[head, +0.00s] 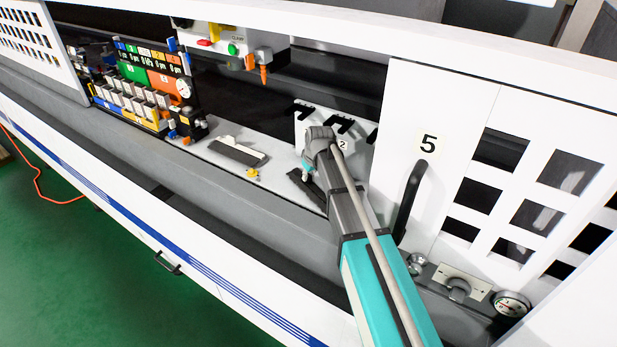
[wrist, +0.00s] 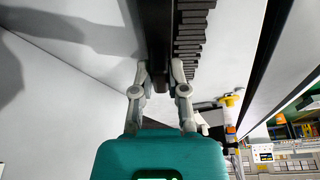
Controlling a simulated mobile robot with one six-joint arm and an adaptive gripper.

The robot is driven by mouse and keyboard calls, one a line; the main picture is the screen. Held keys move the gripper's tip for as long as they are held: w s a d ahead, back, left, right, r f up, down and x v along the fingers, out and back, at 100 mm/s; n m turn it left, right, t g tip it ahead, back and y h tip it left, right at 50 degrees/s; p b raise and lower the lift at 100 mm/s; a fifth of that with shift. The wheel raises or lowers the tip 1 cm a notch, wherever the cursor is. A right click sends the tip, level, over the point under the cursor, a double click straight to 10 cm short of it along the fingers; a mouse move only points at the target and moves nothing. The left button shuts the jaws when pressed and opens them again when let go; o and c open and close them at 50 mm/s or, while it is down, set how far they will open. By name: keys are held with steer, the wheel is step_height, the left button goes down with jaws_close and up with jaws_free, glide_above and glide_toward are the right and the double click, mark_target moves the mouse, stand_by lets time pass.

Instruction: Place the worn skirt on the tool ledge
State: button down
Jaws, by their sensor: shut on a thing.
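My gripper (wrist: 159,78) is shut on a long dark bar (wrist: 157,45), which I take to be the worn skirt. A dark toothed edge (wrist: 189,30) runs along its right side in the wrist view; I cannot tell if it is the same piece. In the head view my arm reaches into the machine opening, and a dark strip (head: 306,191) shows beside and below the wrist; the fingertips are mostly hidden there. The pale ledge (head: 215,160) lies inside the opening. Whether the held bar touches it is unclear.
On the ledge lie another dark strip with a pale side (head: 238,151) and a small yellow piece (head: 252,173). A white plate with black hooks (head: 300,125) stands behind my wrist. A colourful tool rack (head: 150,85) is at left; door 5 (head: 430,130) closes in the right.

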mark_target(315, 187)
steer(key=shift+f, duration=0.15)
steer(key=c, duration=0.7)
jaws_free()
steer(key=shift+o, duration=0.2)
steer(key=shift+r, duration=0.25)
steer(key=p+v, duration=1.1)
steer(key=shift+r, duration=0.4)
steer(key=shift+s, duration=0.15)
